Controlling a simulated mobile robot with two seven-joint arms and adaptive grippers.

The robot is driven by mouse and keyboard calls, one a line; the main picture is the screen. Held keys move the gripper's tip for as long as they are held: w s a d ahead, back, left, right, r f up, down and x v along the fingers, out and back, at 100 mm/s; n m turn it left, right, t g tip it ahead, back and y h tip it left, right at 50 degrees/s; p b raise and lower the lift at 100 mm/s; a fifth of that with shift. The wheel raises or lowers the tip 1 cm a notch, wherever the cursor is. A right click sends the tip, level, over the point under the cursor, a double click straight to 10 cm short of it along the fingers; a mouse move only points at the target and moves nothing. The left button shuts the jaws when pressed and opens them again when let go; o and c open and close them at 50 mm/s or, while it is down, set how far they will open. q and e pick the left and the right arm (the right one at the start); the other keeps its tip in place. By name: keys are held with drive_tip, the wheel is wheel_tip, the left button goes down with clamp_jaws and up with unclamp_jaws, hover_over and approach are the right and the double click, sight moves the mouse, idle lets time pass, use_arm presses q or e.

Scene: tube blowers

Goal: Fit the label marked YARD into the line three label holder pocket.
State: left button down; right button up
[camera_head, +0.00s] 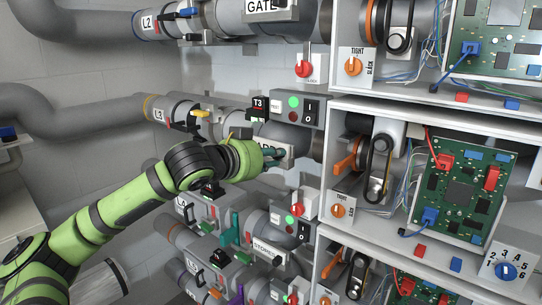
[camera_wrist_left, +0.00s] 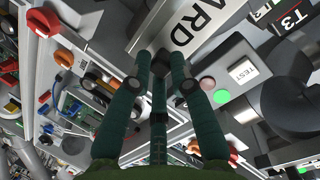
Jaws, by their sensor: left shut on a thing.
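The white label marked YARD (camera_head: 286,155) is at the line three pipe (camera_head: 125,112), partly covered by my left gripper (camera_head: 273,153) in the head view. In the left wrist view the label (camera_wrist_left: 186,28) shows large, with the letters ARD readable. My right gripper is not in view.
A T3 tag (camera_head: 261,103) and a switch box (camera_head: 297,108) with a green button sit just above the label. An open cabinet with a circuit board (camera_head: 459,190) stands to the right.

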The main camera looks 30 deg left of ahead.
use_arm(q)
drive_tip(key=shift+f+b, duration=0.3)
drive_tip(key=shift+f, duration=0.15)
idle(0.5)
drive_tip(key=c, duration=1)
unclamp_jaws()
drive_tip(key=shift+c, duration=0.2)
drive_tip(key=v, duration=1.2)
